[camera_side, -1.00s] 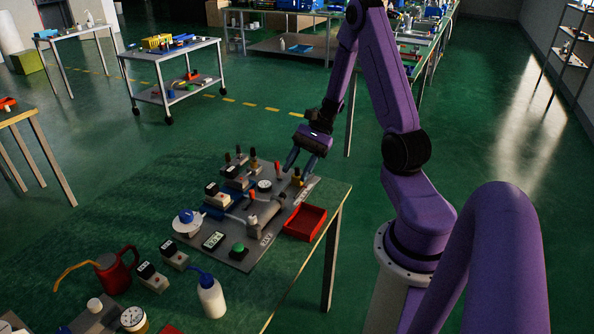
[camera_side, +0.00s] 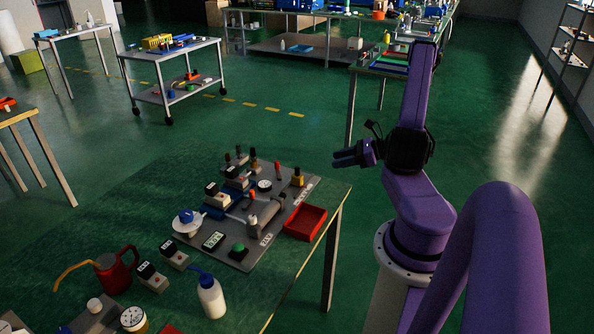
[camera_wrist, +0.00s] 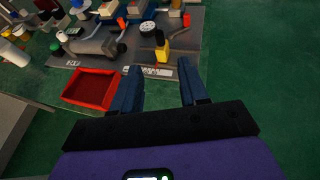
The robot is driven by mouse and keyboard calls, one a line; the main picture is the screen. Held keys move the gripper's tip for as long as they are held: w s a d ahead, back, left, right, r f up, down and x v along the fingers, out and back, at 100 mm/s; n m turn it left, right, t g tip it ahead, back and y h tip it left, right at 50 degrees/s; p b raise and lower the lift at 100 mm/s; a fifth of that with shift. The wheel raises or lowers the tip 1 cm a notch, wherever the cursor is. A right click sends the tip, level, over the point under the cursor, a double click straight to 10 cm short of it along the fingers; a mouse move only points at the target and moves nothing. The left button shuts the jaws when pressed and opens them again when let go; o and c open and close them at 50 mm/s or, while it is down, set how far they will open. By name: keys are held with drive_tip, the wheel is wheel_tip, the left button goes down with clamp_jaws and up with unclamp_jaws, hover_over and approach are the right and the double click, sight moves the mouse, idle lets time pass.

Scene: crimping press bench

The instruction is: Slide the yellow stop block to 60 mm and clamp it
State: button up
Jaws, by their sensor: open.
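The yellow stop block (camera_side: 297,178) stands at the right edge of the grey base plate (camera_side: 232,256), near a pale printed scale strip (camera_side: 301,193). It has a dark knob on top. In the wrist view the yellow block (camera_wrist: 162,46) stands upright beyond my fingers, just above the scale strip (camera_wrist: 160,72). The scale marks are too small to read. My gripper (camera_side: 346,158) is open and empty, off to the right of the bench. In the wrist view the open fingers (camera_wrist: 160,92) are apart from the block. I cannot tell whether the clamp is tight.
A red tray (camera_side: 305,222) sits at the plate's right edge; it also shows in the wrist view (camera_wrist: 116,95). A green button (camera_side: 238,249), a round dial (camera_side: 264,185) and several upright handles crowd the plate. A white bottle (camera_side: 211,297) stands at the front.

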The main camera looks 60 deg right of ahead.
sight(297, 175)
drive_tip(key=x, duration=1.5)
drive_tip(key=shift+w+a+f, duration=0.1)
drive_tip(key=shift+w+f, duration=0.05)
drive_tip(key=shift+f, duration=0.05)
clamp_jaws()
